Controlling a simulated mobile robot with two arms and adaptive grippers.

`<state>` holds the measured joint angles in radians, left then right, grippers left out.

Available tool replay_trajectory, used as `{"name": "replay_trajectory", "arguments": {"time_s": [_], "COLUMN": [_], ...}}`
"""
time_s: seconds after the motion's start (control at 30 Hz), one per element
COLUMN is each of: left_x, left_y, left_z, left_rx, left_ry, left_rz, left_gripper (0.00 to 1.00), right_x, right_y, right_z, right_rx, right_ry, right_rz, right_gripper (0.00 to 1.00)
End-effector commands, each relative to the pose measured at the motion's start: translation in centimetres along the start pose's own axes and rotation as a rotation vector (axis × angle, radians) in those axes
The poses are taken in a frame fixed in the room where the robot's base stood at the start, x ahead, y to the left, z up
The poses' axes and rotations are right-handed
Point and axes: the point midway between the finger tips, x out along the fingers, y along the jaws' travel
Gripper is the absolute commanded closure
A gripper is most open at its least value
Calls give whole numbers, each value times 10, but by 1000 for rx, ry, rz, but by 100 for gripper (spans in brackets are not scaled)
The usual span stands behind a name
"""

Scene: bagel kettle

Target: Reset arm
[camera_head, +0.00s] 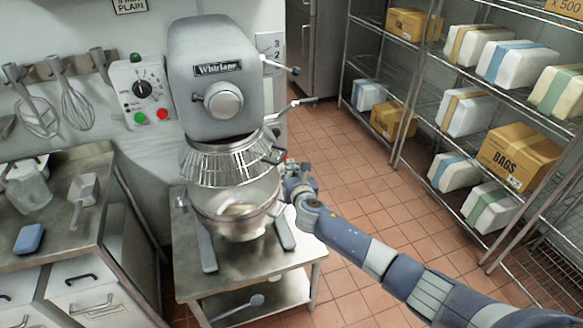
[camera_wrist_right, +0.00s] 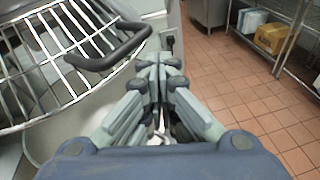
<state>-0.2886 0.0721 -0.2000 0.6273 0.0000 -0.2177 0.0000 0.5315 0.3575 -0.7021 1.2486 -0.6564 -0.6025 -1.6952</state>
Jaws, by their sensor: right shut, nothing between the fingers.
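My right arm comes in from the lower right in the head view. My right gripper (camera_head: 296,176) is beside the right side of the large grey mixer (camera_head: 216,78), near its wire bowl guard (camera_head: 215,166). In the right wrist view my right gripper (camera_wrist_right: 160,66) has its fingers together with nothing between them. The guard's dark handle (camera_wrist_right: 110,48) is just left of the fingertips there, and they look apart from it. The guard also shows in the right wrist view (camera_wrist_right: 40,55). My left gripper is not in view.
The mixer's bowl (camera_head: 235,219) sits below the guard, over a steel table (camera_head: 190,262). A counter (camera_head: 100,190) with a scoop and a blue item stands left. Wire shelves (camera_head: 405,75) with wrapped packs and boxes stand right. The tiled floor (camera_head: 355,205) between is clear.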

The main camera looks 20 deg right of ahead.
Motion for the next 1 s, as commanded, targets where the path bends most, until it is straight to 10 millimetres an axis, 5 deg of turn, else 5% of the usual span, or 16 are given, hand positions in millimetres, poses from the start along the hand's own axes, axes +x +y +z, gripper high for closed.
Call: {"name": "replay_trajectory", "arguments": {"time_s": [0.2, 0.7, 0.87, 1.0], "left_x": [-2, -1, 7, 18], "left_y": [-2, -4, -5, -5], "left_z": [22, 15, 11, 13], "left_rx": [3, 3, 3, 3], "left_ry": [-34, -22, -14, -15], "left_rz": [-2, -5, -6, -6], "left_gripper": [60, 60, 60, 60], "right_x": [-7, -7, -10, -26], "right_y": [1, -1, -15, -38], "right_z": [2, -4, -62, -160], "right_rx": [-1, 13, 160, 435], "right_ry": [2, 11, 98, 237], "right_rz": [1, -1, -27, -97], "right_gripper": [100, 100, 100, 100]}}
